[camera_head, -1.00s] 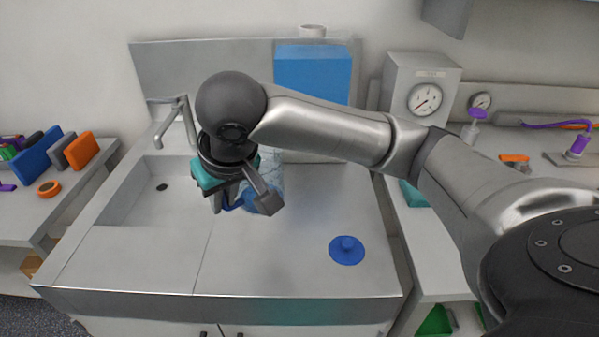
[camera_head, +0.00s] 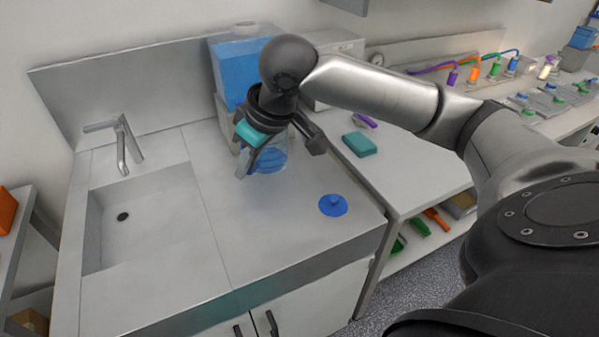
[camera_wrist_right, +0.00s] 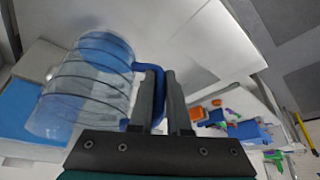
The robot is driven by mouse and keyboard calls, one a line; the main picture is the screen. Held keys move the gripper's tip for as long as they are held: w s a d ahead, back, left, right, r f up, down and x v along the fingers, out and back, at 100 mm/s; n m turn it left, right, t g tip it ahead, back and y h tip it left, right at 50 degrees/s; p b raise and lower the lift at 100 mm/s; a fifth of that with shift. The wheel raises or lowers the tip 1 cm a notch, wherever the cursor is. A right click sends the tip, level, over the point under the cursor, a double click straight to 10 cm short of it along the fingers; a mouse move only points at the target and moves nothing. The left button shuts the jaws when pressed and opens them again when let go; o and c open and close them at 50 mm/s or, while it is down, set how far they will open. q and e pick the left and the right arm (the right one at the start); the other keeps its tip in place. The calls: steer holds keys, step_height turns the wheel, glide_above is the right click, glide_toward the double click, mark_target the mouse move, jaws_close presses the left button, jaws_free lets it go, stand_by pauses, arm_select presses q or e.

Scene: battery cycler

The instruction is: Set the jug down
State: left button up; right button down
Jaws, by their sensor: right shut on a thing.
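The jug (camera_head: 272,157) is clear and ribbed with a blue tint, and is partly hidden behind my right gripper in the head view. In the right wrist view the jug (camera_wrist_right: 85,88) lies sideways in the picture, left of the fingers. My right gripper (camera_head: 278,160) is shut on the jug's blue handle (camera_wrist_right: 149,69), which passes between its fingers (camera_wrist_right: 166,95). The jug is over the bare counter (camera_head: 235,225) right of the sink, near the back. I cannot tell whether its base touches the counter. My left gripper is not in view.
The sink basin (camera_head: 150,225) with a tap (camera_head: 122,145) is at the left. A large blue-filled container (camera_head: 228,70) stands behind the jug. A blue knobbed disc (camera_head: 333,205) lies on the counter to the right. The counter's front is clear.

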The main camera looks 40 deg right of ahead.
step_height(320, 180, down, 19)
steer(key=b, duration=0.4)
steer(key=shift+d, duration=0.1)
steer(key=shift+f, duration=0.35)
steer(key=shift+f, duration=0.1)
steer(key=c, duration=0.9)
jaws_free()
steer(key=p+v, duration=0.2)
steer(key=v, duration=1)
